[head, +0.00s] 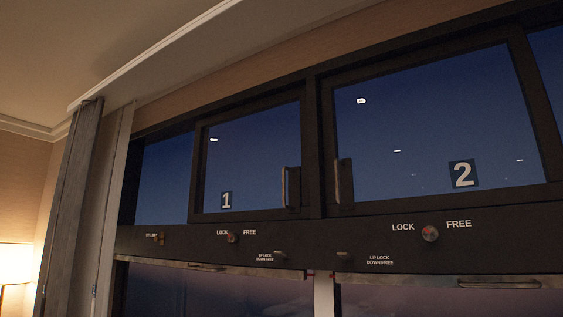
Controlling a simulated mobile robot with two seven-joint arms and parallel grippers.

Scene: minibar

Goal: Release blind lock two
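The window panel marked 2 (463,174) is at the upper right, with a dark frame and a vertical handle (344,181) on its left side. Below it, on the dark rail, a round reddish-grey knob (430,233) sits between the words LOCK and FREE. Lower left of that knob is a small metal latch (344,256) beside a label reading UP LOCK, DOWN FREE. The knob and latch are too small for me to tell their settings. Neither of my grippers shows in the head view.
The window panel marked 1 (227,201) is to the left, with its own handle (291,187), knob (233,237) and latch (280,256). A metal bar handle (499,283) is at the lower right. A grey curtain (72,205) and a lit lamp (14,270) are at the left.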

